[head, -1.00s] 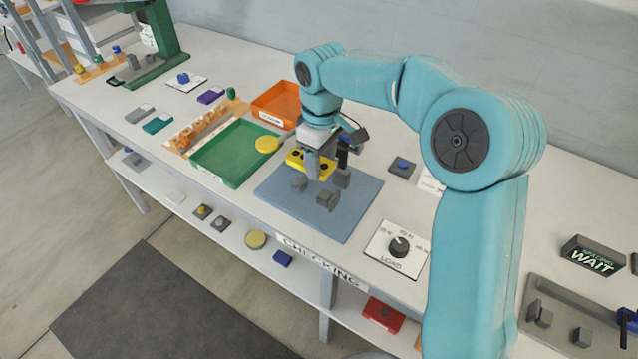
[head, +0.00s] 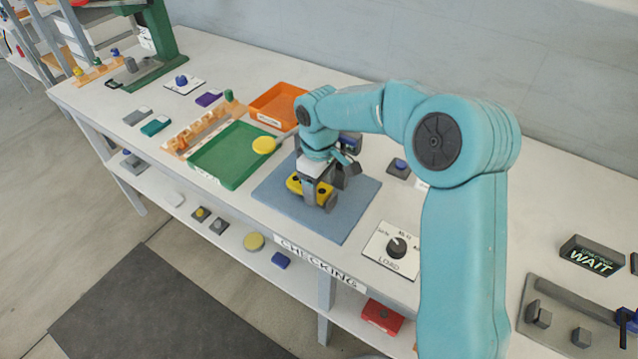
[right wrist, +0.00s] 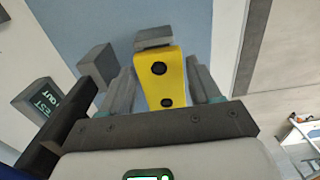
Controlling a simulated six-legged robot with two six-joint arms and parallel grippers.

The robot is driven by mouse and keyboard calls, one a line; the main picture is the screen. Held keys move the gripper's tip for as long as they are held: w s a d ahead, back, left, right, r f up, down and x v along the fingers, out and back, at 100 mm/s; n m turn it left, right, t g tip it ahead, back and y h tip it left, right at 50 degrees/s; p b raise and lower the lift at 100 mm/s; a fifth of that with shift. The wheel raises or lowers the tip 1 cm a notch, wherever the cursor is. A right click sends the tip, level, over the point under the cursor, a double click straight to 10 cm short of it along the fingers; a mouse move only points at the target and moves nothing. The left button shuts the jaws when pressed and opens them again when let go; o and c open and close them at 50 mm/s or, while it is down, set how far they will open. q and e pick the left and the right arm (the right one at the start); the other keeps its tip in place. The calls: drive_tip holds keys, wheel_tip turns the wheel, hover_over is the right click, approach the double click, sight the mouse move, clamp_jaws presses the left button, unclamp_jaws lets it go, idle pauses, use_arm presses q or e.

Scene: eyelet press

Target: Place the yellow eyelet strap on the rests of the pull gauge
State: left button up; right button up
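The yellow eyelet strap (head: 296,186), with dark holes, is low over the blue plate of the pull gauge (head: 345,222). In the right wrist view the strap (right wrist: 172,82) lies between the fingers of my right gripper (right wrist: 160,78), with a narrow gap on each side, so the gripper looks open around it. One strap end meets a grey block (right wrist: 153,38), seemingly a rest. The other end's support is hidden. In the head view my right gripper (head: 318,192) covers part of the strap and the rests. My left gripper is not in view.
A grey post (right wrist: 97,66) and a box with green lettering (right wrist: 38,100) stand close beside the fingers. A green tray (head: 225,172), a yellow disc (head: 263,145) and an orange bin (head: 277,107) lie left of the gauge. The load dial (head: 397,246) is at front right.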

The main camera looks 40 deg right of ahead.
sight(319, 190)
drive_tip(key=shift+r, duration=0.1)
wheel_tip(319, 190, up, 12)
drive_tip(key=p, duration=0.1)
drive_tip(key=shift+r, duration=0.15)
idle(0.4)
idle(0.4)
